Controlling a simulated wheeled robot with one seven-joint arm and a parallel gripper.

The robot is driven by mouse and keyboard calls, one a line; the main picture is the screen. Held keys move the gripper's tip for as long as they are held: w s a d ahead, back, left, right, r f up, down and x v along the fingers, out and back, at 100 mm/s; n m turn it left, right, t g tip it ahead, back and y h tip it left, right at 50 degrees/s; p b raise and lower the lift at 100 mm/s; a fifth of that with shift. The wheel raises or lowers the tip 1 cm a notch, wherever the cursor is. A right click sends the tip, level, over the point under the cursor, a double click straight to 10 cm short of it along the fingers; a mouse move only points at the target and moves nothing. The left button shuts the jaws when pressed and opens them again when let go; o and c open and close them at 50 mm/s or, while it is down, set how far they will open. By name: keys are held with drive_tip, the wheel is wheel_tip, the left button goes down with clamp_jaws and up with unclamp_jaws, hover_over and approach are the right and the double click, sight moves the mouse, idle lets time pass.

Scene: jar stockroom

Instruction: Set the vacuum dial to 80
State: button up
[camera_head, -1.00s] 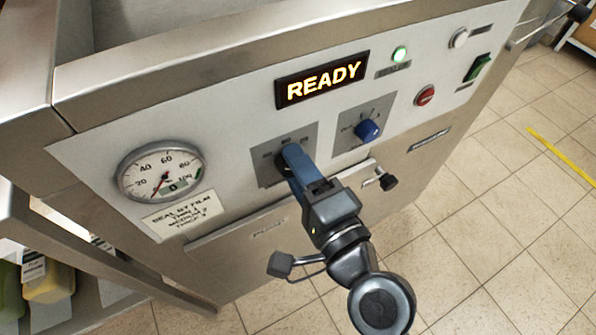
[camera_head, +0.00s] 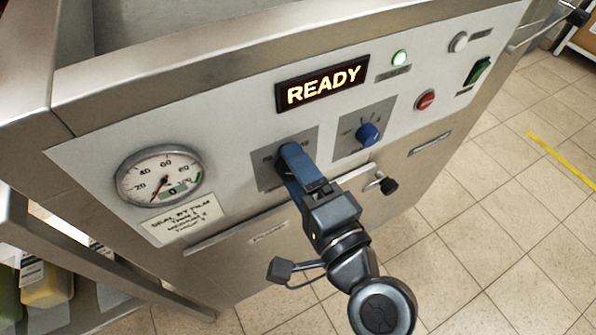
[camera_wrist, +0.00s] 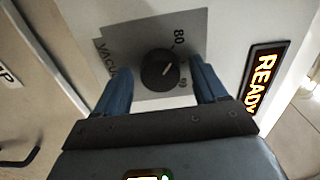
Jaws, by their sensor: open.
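The vacuum dial is a black round knob (camera_wrist: 158,69) on a grey plate (camera_wrist: 136,35), seen in the wrist view. Its white pointer line aims between the printed 80 and a second number that looks like 99. My gripper (camera_wrist: 160,72) is open, with one blue finger on each side of the knob; I cannot tell whether either finger touches it. In the head view my gripper (camera_head: 291,152) is at the dial's grey plate (camera_head: 266,170) and hides the knob.
A blue knob (camera_head: 368,134) is right of the dial, with a black-tipped lever (camera_head: 388,186) below. The display (camera_head: 322,84) reads READY. A round gauge (camera_head: 158,176) at left reads 0. A green lamp (camera_head: 399,57), red button (camera_head: 425,100) and green switch (camera_head: 478,70) are right.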

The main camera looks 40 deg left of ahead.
drive_tip(key=v, duration=0.7)
drive_tip(key=shift+s+d+b, duration=0.15)
drive_tip(key=shift+d+b, duration=0.15)
drive_tip(key=shift+d, duration=0.05)
drive_tip(key=s+d+f+t+h+p, duration=0.1)
drive_tip(key=s+d+t+h+p, duration=0.1)
drive_tip(key=d+h, duration=0.35)
drive_tip(key=s+d+f+m+t+h+p, duration=0.1)
drive_tip(key=s+d+t+h+p, duration=0.1)
drive_tip(key=d, duration=0.7)
drive_tip(key=s+d+f+t+h+p, duration=0.1)
drive_tip(key=s+d+t+h+p, duration=0.15)
drive_tip(key=d, duration=0.45)
drive_tip(key=s+d+r+n+t+h+p, duration=0.1)
drive_tip(key=s+d+r+n+h+p, duration=0.2)
drive_tip(key=s+d+r, duration=0.8)
drive_tip(key=s+r+n+h, duration=0.1)
drive_tip(key=s+n+h, duration=0.1)
drive_tip(key=h, duration=0.1)
drive_tip(key=shift+d+r+h+p, duration=0.15)
drive_tip(key=shift+r+h+p, duration=0.15)
drive_tip(key=shift+r+p, duration=0.1)
